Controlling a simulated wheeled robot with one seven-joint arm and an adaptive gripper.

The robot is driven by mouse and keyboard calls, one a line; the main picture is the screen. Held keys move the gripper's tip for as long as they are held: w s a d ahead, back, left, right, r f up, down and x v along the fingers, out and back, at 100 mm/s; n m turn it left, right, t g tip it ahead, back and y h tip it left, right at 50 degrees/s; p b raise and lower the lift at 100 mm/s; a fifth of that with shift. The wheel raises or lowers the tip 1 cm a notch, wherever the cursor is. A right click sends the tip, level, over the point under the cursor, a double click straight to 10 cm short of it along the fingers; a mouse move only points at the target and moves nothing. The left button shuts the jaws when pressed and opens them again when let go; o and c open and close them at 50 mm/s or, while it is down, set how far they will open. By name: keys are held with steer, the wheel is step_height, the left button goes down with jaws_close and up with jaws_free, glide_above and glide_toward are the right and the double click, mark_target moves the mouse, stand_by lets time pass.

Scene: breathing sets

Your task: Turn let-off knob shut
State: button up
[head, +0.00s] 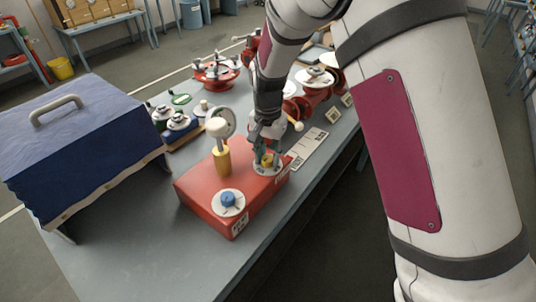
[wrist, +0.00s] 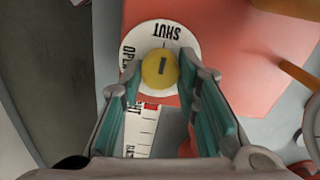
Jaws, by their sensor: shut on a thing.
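The let-off knob is a round yellow knob (wrist: 160,69) on a white dial (wrist: 140,42) lettered SHUT and OPEN. A short dark line on its top runs roughly toward the SHUT word; which end points is unclear. My gripper (wrist: 161,84) is shut on the knob, with a teal-padded finger on each side. In the head view my gripper (head: 266,152) points down at the dial on the red box (head: 203,202). Only a bit of the yellow knob (head: 267,160) shows between the fingers there.
On the same box stand a yellow post with a white top (head: 222,160) and a blue knob (head: 228,199). A blue-covered case (head: 95,140) is at left. Red apparatus (head: 215,73) stands behind. The bench front (head: 130,255) is bare.

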mark_target(268, 157)
steer(key=o, duration=1.2)
step_height(268, 157, up, 12)
steer(key=shift+r, duration=0.1)
steer(key=s+d+r+n+t+b, duration=0.3)
steer(key=s+d+r+n+t, duration=0.1)
steer(key=s+d+r, duration=0.95)
steer(key=shift+n+t, duration=0.8)
steer(key=s+d+f, duration=0.1)
steer(key=s, duration=0.2)
steer(key=s+d+f, duration=0.1)
steer(key=s+d, duration=0.1)
steer(key=s, duration=0.1)
steer(key=s+d+f, duration=0.1)
steer(key=s, duration=0.2)
steer(key=shift+s+d+f, duration=0.1)
steer(key=shift+s+d, duration=0.1)
steer(key=shift+d, duration=0.1)
